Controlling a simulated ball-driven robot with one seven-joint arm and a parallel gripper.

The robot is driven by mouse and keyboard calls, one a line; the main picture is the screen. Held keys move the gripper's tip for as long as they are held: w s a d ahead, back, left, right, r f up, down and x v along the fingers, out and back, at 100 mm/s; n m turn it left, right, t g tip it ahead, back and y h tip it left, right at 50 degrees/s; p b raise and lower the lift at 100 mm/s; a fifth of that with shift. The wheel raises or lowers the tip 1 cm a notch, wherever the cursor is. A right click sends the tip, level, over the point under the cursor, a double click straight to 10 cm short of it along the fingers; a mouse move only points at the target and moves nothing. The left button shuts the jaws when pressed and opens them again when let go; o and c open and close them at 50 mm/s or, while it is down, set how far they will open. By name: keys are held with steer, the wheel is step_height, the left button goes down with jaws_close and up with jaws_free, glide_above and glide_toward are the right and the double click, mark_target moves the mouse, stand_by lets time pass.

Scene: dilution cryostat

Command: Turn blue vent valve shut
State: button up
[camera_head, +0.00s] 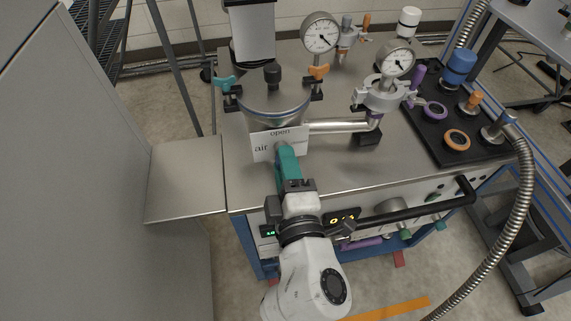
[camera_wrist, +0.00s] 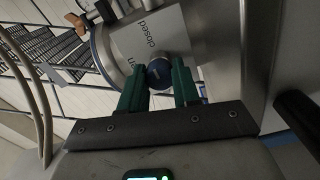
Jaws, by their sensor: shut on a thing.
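The blue vent valve knob (camera_wrist: 160,74) is a round dark blue cap between my two green fingers in the wrist view. My gripper (camera_head: 284,150) is shut on it, and its fingers hide the knob in the head view. A white label plate (camera_head: 264,146) sits behind the knob on the front of the steel vessel (camera_head: 274,100). The words "open" and "air" show on it in the head view. I cannot tell which word the knob points to.
A steel pipe (camera_head: 340,126) runs right from the vessel to a gauge fitting (camera_head: 384,94). Teal (camera_head: 226,84) and orange (camera_head: 318,73) clamps flank the vessel lid. A black rail (camera_head: 420,206) spans the bench front. The steel bench top (camera_head: 400,150) is bare right of my gripper.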

steer(key=shift+w+d, duration=0.1)
steer(key=shift+d, duration=0.15)
steer(key=o, duration=0.8)
steer(key=shift+c, duration=0.2)
steer(key=o, duration=0.3)
steer(key=shift+a, duration=0.1)
steer(key=b+v, duration=0.1)
steer(key=v, duration=0.9)
steer(key=shift+s, duration=0.4)
